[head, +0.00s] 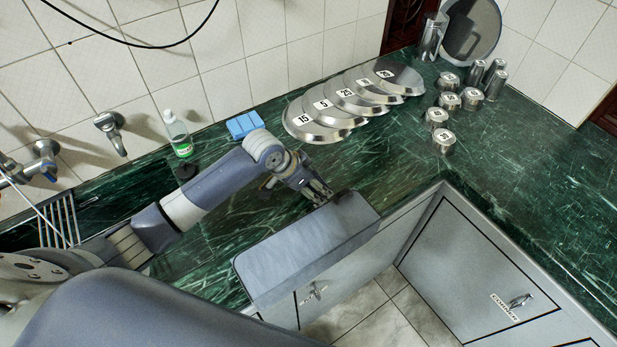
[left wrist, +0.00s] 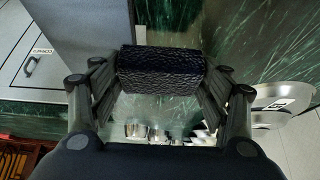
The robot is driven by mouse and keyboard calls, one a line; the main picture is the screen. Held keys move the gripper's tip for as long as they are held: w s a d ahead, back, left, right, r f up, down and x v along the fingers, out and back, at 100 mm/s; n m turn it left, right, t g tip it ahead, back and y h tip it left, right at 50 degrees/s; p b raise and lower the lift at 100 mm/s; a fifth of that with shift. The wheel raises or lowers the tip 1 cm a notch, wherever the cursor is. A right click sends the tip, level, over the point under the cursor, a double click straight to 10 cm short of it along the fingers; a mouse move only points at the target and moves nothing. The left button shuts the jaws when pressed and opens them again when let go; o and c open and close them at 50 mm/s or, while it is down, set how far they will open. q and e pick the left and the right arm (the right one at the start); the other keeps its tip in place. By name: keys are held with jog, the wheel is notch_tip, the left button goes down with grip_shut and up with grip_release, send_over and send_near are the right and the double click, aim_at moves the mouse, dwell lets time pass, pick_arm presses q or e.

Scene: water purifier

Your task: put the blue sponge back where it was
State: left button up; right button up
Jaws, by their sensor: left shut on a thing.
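My left gripper (head: 325,192) reaches over the green counter. In the left wrist view, the gripper (left wrist: 160,95) is shut on a dark, rough-textured, sponge-like block (left wrist: 160,70). The block looks almost black there, and I cannot tell whether it is blue. In the head view it is mostly hidden at the fingertips. A bright blue sponge-like block (head: 244,124) lies on the counter by the tiled wall, right of a clear bottle (head: 178,135) with a green label, apart from my gripper. My right gripper is not in view.
A long grey box-shaped body (head: 300,250) lies just in front of and below the gripper, along the counter's front edge. Overlapping numbered metal lids (head: 318,122) lie right of the blue block. Several metal canisters (head: 444,140) stand farther right.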

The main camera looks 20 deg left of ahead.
pick_arm(q)
jog(key=shift+w+a+f, duration=0.1)
jog(key=shift+w+a, duration=0.2)
jog(key=shift+w, duration=0.25)
jog(key=shift+w+a, duration=0.3)
jog(key=shift+w, duration=0.2)
jog(key=shift+w+a, duration=0.35)
jog(key=shift+w, duration=0.1)
notch_tip(320, 180, down, 3)
jog(key=shift+f+p, duration=0.1)
jog(key=shift+p, duration=0.65)
jog(key=shift+f, duration=0.2)
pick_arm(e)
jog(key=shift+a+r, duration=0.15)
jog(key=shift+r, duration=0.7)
pick_arm(q)
jog(key=shift+f, duration=0.2)
jog(key=o, duration=1.1)
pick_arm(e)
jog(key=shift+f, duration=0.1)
